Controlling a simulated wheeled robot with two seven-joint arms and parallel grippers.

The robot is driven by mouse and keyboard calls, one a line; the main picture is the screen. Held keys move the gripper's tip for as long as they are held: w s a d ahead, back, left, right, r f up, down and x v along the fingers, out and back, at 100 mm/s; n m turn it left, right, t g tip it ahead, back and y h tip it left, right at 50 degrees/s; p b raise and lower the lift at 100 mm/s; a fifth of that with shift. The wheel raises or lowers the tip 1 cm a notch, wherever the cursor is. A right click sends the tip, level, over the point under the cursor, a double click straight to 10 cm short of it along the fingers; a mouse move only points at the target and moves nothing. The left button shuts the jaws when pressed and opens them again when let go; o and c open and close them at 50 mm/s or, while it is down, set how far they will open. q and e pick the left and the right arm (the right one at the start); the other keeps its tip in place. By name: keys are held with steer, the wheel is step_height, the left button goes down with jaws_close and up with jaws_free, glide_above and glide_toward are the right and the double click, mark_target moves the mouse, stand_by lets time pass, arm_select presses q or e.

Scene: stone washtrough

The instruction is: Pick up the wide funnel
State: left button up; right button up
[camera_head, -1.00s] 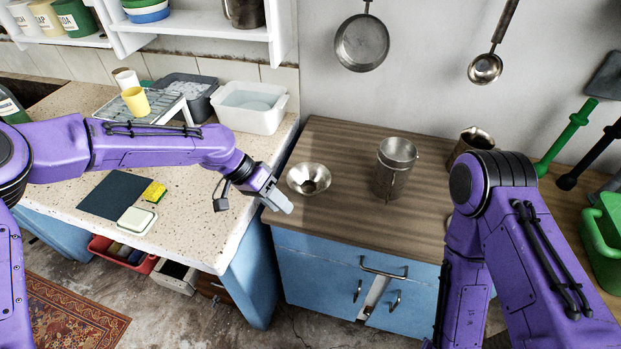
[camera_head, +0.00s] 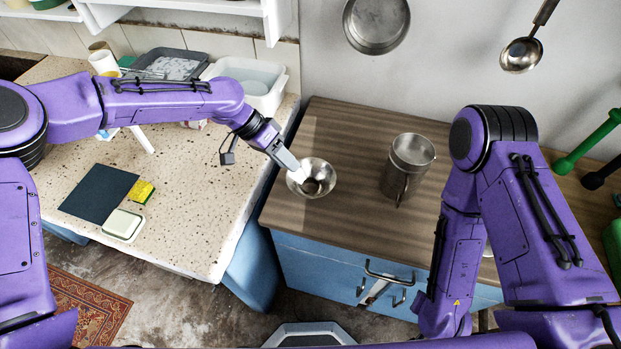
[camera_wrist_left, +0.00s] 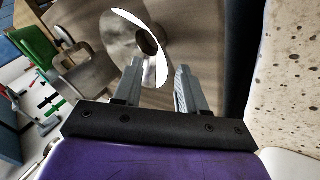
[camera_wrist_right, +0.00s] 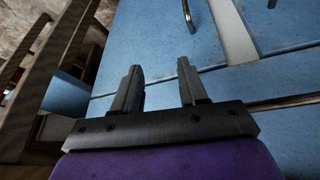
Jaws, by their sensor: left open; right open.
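The wide funnel (camera_head: 323,185) is a shiny metal cone with a dark hole in its middle. It lies on the wooden counter near its left edge. In the left wrist view the funnel (camera_wrist_left: 122,42) is just ahead of the fingers, with a bright white glare across it. My left gripper (camera_head: 296,176) is open and empty at the funnel's upper left rim; I cannot tell whether it touches. The fingers also show in the left wrist view (camera_wrist_left: 158,80). My right gripper (camera_wrist_right: 160,75) is open and empty in front of blue cabinet doors; the head view hides it.
A metal jug (camera_head: 405,165) stands on the wooden counter (camera_head: 330,130), right of the funnel. A pan (camera_head: 376,25) and a ladle (camera_head: 521,54) hang on the wall. The stone counter (camera_head: 190,190) holds a sponge (camera_head: 141,191), a soap dish (camera_head: 123,225) and a white basin (camera_head: 262,100).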

mark_target(297, 174)
arm_select(q)
steer(key=p+x, duration=0.1)
steer(key=x, duration=0.3)
steer(key=shift+d+f, duration=0.15)
steer(key=shift+f, duration=0.05)
steer(key=shift+s+d+f, duration=0.1)
steer(key=shift+d+f, duration=0.05)
steer(key=shift+f, duration=0.05)
jaws_close()
steer(key=shift+s, duration=0.1)
steer(key=shift+f, duration=0.1)
